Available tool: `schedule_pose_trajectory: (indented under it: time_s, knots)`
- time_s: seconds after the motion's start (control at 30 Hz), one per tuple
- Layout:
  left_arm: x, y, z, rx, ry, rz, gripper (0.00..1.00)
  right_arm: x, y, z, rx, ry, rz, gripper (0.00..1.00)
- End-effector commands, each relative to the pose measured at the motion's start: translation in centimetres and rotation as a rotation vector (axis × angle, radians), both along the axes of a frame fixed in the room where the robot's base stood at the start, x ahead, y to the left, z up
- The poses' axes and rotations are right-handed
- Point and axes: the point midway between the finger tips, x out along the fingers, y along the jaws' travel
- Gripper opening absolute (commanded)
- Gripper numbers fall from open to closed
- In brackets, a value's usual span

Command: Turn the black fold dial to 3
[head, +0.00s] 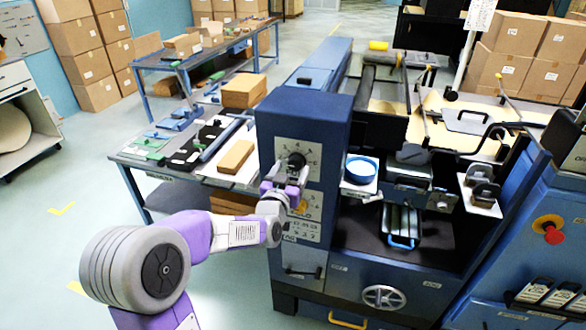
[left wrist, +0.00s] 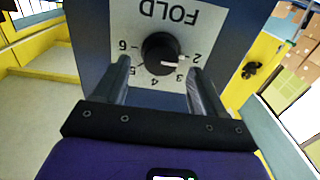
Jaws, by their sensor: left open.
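The black fold dial (head: 297,160) sits on a white plate high on the front of the blue machine column. In the left wrist view the dial (left wrist: 160,54) shows upside down under the word FOLD, with numbers around it. Its white mark points right, around the 2 and 3; I cannot tell exactly where it stops. My left gripper (head: 287,182) is at the plate, just below the dial in the head view. In the left wrist view its open fingers (left wrist: 160,84) stand either side of the dial, with gaps between them and it.
A blue column (head: 303,112) carries the plate, with a lower label and a handle beneath. A blue round dish (head: 361,169) stands right of it. A bench (head: 160,160) with tools and boxes is at left. A red button (head: 552,232) is on the right cabinet.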

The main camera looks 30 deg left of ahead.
Motion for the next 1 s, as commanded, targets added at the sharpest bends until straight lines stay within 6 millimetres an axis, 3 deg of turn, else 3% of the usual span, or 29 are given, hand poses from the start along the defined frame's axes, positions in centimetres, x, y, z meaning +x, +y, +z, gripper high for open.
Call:
schedule_pose_trajectory:
  time_s: [0.2,0.5,0.87,1.0]
  knots:
    - [1.9,0.5,0.0,0.000,0.001,0.001,0.70,0.0,0.0,-0.1,0.000,0.000,0.000,0.43]
    - [2.1,0.5,0.0,-0.001,0.001,0.000,0.70,0.0,0.0,-0.1,0.000,0.000,0.000,0.43]
    - [2.1,0.5,0.0,-0.001,0.001,0.000,0.17,0.0,0.0,-0.1,0.000,0.000,0.000,0.43]
    - [2.1,0.5,0.0,0.004,0.002,0.000,0.16,0.0,0.0,-0.1,0.000,0.000,0.000,0.43]
